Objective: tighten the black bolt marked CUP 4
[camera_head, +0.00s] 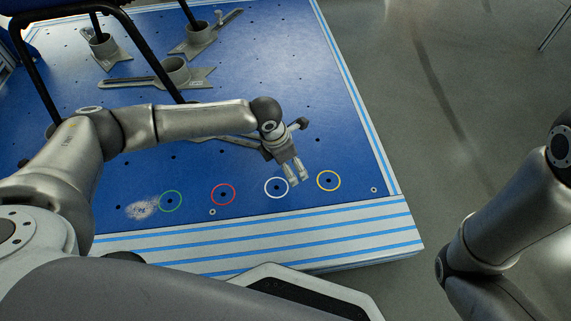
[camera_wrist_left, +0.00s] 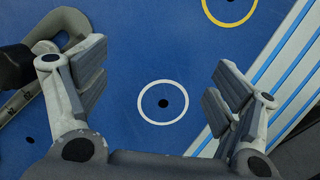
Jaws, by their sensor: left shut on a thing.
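My left gripper (camera_head: 296,176) is over the blue board between the white ring (camera_head: 276,188) and the yellow ring (camera_head: 328,181). Its fingers stand wide apart in the left wrist view (camera_wrist_left: 160,88), with nothing visible between them. The white ring with a dark hole (camera_wrist_left: 163,104) shows in that gap, on the board below. A grey slotted bracket (camera_wrist_left: 72,25) and a dark round part (camera_wrist_left: 14,66) lie at the left of that view, partly behind a finger. The black bolt and the CUP 4 mark cannot be made out. My right gripper is outside the view.
Grey cups on brackets, such as this one (camera_head: 175,72), hold black chair legs at the back of the blue board (camera_head: 290,60). Red (camera_head: 223,194) and green (camera_head: 171,201) rings lie left of the white ring. Open floor (camera_head: 450,100) lies right of the board.

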